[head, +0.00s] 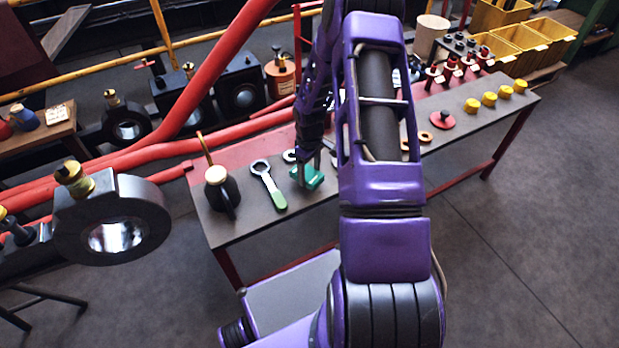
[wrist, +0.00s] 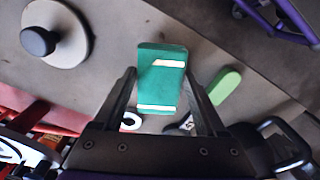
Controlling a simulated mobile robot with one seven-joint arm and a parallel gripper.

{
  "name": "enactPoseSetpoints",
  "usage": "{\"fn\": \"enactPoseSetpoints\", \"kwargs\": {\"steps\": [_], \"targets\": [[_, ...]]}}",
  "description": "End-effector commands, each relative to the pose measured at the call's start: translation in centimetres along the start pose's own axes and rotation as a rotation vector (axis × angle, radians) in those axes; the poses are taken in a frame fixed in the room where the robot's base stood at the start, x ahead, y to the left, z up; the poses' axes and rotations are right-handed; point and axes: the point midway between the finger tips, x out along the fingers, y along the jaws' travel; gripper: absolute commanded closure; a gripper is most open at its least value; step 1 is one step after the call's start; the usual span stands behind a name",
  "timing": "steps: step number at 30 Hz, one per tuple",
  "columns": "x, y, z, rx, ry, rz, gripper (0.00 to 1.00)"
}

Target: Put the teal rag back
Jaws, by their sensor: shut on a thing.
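The teal rag (head: 311,178) is a small folded block at the left part of the grey bench. In the wrist view the rag (wrist: 162,72), with pale stripes across it, lies between my two fingers. My gripper (head: 309,166) points down at it and is shut on it; it also shows in the wrist view (wrist: 161,88). I cannot tell whether the rag touches the bench top or is slightly above it. My arm hides the middle of the bench in the head view.
Yellow caps (head: 489,99), a red knobbed disc (head: 442,120) and yellow bins (head: 520,46) are on the right. Red pipes (head: 150,152) run behind the bench.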

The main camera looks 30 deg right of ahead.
Motion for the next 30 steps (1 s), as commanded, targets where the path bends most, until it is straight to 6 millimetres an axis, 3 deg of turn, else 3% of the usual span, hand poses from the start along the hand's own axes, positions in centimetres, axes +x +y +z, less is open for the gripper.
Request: {"fn": "enactPoseSetpoints", "kwargs": {"steps": [4,15,16,19,20,30], "targets": [[2.3,0.0,0.0,0.000,-0.001,-0.001,0.78],[2.8,0.0,0.0,0.000,0.000,0.000,0.78],[2.7,0.0,0.0,0.001,0.000,0.000,0.22],[2.7,0.0,0.0,0.001,0.000,0.000,0.05],[2.7,0.0,0.0,0.001,0.000,0.000,0.00],[1.9,0.0,0.0,0.001,0.001,0.001,0.00]]}}
